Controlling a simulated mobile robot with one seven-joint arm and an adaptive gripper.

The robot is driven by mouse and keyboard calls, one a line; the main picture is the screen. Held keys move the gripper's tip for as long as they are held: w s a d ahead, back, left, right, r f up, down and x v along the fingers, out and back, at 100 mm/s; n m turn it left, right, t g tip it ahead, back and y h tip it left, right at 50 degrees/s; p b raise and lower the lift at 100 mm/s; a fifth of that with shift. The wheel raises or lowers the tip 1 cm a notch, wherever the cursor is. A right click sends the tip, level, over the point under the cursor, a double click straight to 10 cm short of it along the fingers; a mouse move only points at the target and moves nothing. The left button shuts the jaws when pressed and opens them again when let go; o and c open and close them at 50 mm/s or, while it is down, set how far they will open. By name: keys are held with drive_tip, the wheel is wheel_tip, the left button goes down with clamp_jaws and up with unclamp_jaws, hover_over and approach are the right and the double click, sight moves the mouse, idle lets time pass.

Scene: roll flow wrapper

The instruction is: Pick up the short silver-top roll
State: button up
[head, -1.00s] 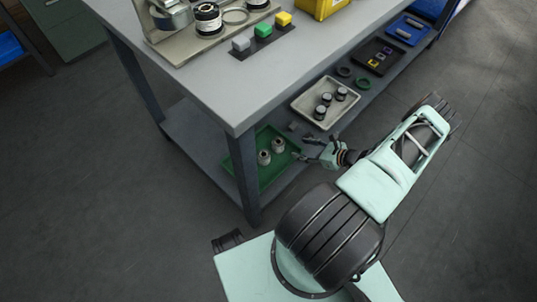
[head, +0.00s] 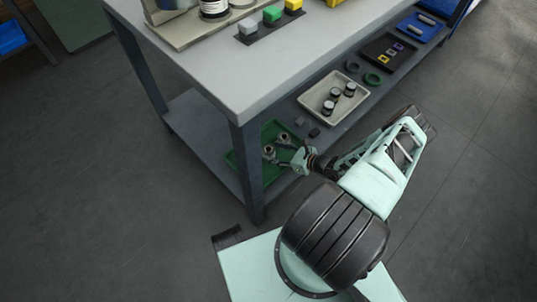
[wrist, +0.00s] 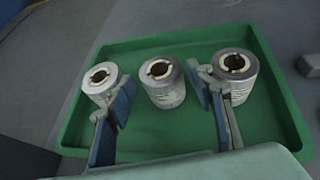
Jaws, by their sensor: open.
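Three silver-top rolls stand upright in a green tray on the lower shelf; its floor shows in the wrist view (wrist: 190,138). The left roll (wrist: 101,78), middle roll (wrist: 163,84) and right roll (wrist: 236,72) have ring-shaped metal tops with dark centres. I cannot tell surely which is the short one. My gripper (wrist: 160,84) is open, with its fingers on either side of the middle roll. The fingers partly cover the left and right rolls. In the head view my gripper (head: 277,156) is over the tray and hides part of the rolls.
The grey tabletop (head: 240,75) overhangs the lower shelf, and a table leg (head: 248,175) stands left of my gripper.

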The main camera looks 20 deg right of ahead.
sight(268, 149)
drive_tip(key=shift+x, duration=1.15)
drive_tip(key=c, duration=1.1)
drive_tip(key=shift+o, duration=0.2)
drive_tip(key=shift+r, duration=0.1)
